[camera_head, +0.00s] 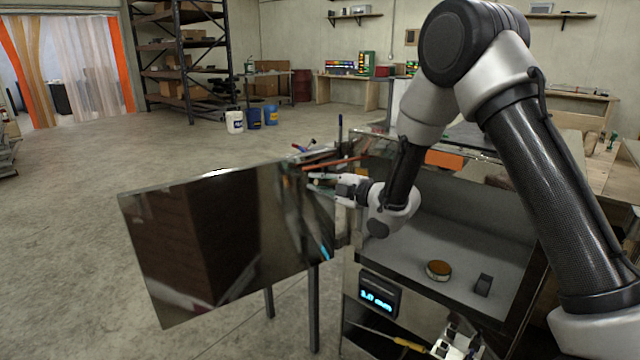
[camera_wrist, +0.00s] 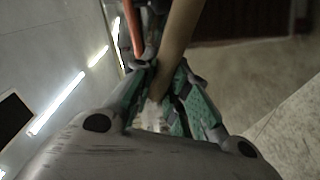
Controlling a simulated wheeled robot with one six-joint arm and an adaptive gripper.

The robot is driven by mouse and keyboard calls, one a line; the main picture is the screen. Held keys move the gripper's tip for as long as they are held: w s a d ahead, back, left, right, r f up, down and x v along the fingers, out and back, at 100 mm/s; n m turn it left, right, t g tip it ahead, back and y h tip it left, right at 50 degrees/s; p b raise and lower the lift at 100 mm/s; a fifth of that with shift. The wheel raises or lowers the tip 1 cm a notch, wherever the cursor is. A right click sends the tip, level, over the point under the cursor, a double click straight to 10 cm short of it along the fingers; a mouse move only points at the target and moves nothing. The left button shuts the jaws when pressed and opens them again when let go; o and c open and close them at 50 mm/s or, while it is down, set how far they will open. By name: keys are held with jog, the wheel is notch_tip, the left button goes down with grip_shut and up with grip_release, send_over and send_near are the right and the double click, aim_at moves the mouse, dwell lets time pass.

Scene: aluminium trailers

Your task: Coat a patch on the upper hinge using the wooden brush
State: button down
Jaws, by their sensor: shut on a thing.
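My gripper (camera_head: 318,183) is at the inner edge of an open, mirror-like door (camera_head: 230,240), where it meets the metal cabinet (camera_head: 440,292). In the wrist view, my gripper (camera_wrist: 162,92) is shut with its green-padded fingers on a tan wooden handle, taken as the wooden brush (camera_wrist: 180,32). The handle runs up and away from the fingers. The bristles cannot be made out. The upper hinge is not clear in either view; my gripper and wrist cover much of the door's hinge side.
An orange stick (camera_head: 336,162) and other tools lie on the cabinet top by my gripper. A round brown-topped tin (camera_head: 438,270) and a small dark block (camera_head: 483,285) stand inside the cabinet. A lit blue display (camera_head: 377,297) is below. Open floor lies left.

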jog(key=shift+w+d, duration=0.55)
jog(key=shift+w, duration=0.15)
jog(key=shift+s, duration=0.1)
jog(key=shift+v, duration=1.95)
jog(key=shift+x, duration=2)
jog(key=shift+s+a, duration=0.9)
jog(key=shift+s, duration=0.25)
jog(key=shift+s+a, duration=0.9)
jog(key=shift+s, duration=0.3)
